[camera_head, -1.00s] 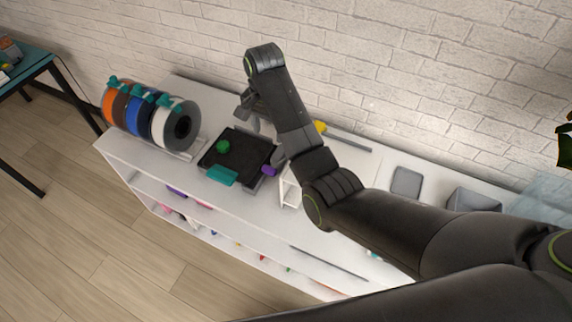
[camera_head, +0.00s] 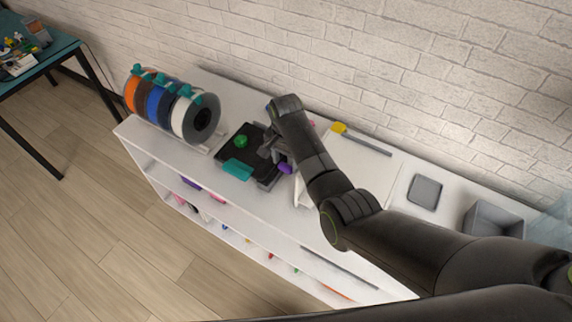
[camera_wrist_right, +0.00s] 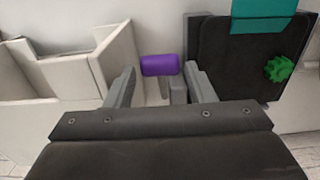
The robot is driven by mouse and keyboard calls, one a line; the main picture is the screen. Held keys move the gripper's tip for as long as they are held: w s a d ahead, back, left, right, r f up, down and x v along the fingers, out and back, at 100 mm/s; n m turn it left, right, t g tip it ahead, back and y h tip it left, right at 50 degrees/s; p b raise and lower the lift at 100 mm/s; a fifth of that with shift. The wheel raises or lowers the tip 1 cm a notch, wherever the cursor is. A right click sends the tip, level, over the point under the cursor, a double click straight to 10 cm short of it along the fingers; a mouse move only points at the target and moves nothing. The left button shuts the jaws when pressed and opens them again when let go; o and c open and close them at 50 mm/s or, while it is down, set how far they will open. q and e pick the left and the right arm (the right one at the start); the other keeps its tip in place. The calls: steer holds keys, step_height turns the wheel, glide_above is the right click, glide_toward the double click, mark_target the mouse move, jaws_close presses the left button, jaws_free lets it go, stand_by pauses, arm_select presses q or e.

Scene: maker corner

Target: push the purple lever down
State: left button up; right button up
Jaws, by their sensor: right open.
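The purple lever (camera_head: 285,168) sticks out from the right side of a dark panel (camera_head: 228,165) on the white shelf top. In the right wrist view the purple lever (camera_wrist_right: 160,65) lies level, just beyond and between the fingertips. My right gripper (camera_wrist_right: 160,80) is open, with one grey finger on each side of the lever's line. I cannot tell whether either finger touches it. In the head view my right gripper (camera_head: 270,152) is over the panel's right edge, partly hidden by its own wrist. My left gripper is not in view.
The panel also carries a green knob (camera_head: 240,141) and a teal block (camera_head: 237,169). Filament spools (camera_head: 170,105) stand left of it. A white open holder (camera_wrist_right: 85,65) stands close beside the lever. A grey bin (camera_head: 493,222) and a flat grey tray (camera_head: 425,192) lie farther right.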

mark_target(286, 165)
steer(key=shift+f, duration=1.65)
jaws_close()
steer(key=shift+s+a+f, duration=0.3)
steer(key=shift+s+f, duration=0.2)
steer(key=shift+f, duration=0.35)
jaws_free()
steer(key=shift+w+r, duration=0.1)
